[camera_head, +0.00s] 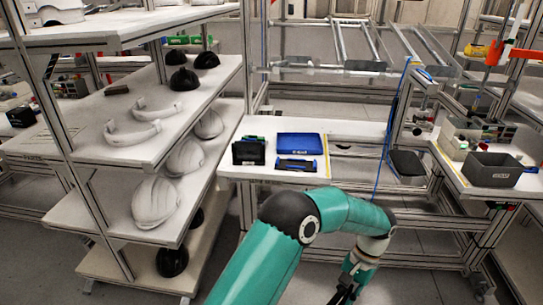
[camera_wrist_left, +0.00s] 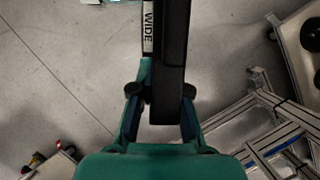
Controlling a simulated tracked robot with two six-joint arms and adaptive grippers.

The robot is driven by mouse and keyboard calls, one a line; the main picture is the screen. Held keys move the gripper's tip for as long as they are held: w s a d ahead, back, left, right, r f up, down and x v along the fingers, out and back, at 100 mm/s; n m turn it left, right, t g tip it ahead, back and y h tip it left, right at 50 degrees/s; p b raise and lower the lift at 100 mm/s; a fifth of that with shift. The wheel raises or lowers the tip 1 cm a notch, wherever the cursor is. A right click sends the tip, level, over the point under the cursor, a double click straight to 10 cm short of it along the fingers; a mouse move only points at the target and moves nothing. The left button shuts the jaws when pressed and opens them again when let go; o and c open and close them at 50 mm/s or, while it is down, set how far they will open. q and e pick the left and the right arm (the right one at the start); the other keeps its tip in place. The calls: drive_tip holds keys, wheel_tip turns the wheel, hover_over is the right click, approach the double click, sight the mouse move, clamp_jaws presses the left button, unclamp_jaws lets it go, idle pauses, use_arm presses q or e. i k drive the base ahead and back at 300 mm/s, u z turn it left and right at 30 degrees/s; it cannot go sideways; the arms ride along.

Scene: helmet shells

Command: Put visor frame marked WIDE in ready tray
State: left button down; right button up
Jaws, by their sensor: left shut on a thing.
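In the left wrist view, my left gripper (camera_wrist_left: 160,92) is shut on a black visor frame (camera_wrist_left: 173,55). A pale label on the frame's side reads WIDE. The frame is held above the grey floor, its far end cut off by the picture's top. In the head view, the left arm reaches across to the bottom right and its gripper (camera_head: 345,290) is at the lower edge, partly cut off. A blue tray (camera_head: 300,146) lies on the white table; its label is too small to read, so I cannot tell whether it is the ready tray. My right gripper is not in view.
A black piece with green edges (camera_head: 249,151) and a dark piece with blue ends (camera_head: 296,165) are on the table (camera_head: 345,131). Shelves with white and black helmet shells (camera_head: 155,202) stand left. A grey bin (camera_head: 492,169) stands right.

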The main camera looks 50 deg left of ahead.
sight(299, 145)
drive_tip(key=u, duration=0.75)
drive_tip(key=i, duration=0.95)
drive_tip(key=u, duration=0.1)
